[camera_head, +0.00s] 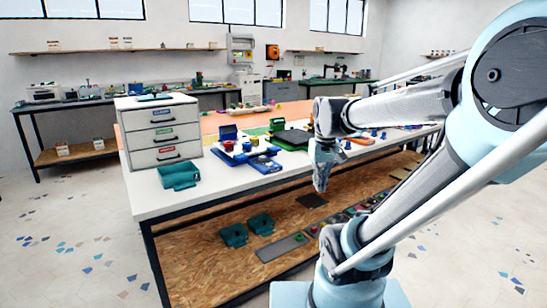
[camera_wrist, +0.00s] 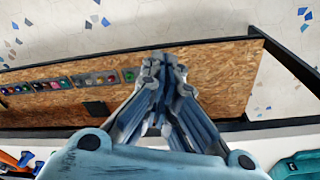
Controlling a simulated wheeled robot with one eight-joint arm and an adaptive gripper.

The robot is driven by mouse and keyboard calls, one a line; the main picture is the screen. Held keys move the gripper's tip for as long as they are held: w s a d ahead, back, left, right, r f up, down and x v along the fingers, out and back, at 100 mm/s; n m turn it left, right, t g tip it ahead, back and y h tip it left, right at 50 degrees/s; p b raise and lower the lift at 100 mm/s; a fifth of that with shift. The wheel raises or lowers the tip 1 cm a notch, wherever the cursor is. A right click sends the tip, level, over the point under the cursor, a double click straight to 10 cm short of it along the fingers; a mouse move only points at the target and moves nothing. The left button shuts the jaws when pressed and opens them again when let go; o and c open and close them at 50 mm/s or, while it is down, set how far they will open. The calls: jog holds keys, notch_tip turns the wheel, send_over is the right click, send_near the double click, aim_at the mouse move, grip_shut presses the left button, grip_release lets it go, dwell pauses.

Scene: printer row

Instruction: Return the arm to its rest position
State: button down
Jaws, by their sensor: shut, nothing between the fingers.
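My arm reaches from the right side of the head view out toward the front edge of the white table (camera_head: 215,180). My gripper (camera_head: 320,188) hangs pointing down in front of that edge, apart from the table top. In the wrist view my gripper (camera_wrist: 163,62) has its fingers together, with nothing between them. Below it in that view lies the wooden lower shelf (camera_wrist: 215,72).
A white drawer unit (camera_head: 158,132) and a teal bin (camera_head: 178,176) stand at the table's left. Blue and green devices (camera_head: 245,150) sit mid-table. The lower shelf holds teal parts (camera_head: 233,235) and a grey strip of coloured parts (camera_wrist: 62,84). The floor at left is clear apart from scattered flecks.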

jog(key=s+d+f+m, duration=0.2)
jog(key=s+d+f, duration=0.1)
jog(key=s+f, duration=0.6)
jog(key=shift+s+d+f+t, duration=0.35)
jog(key=shift+d+f+t, duration=0.05)
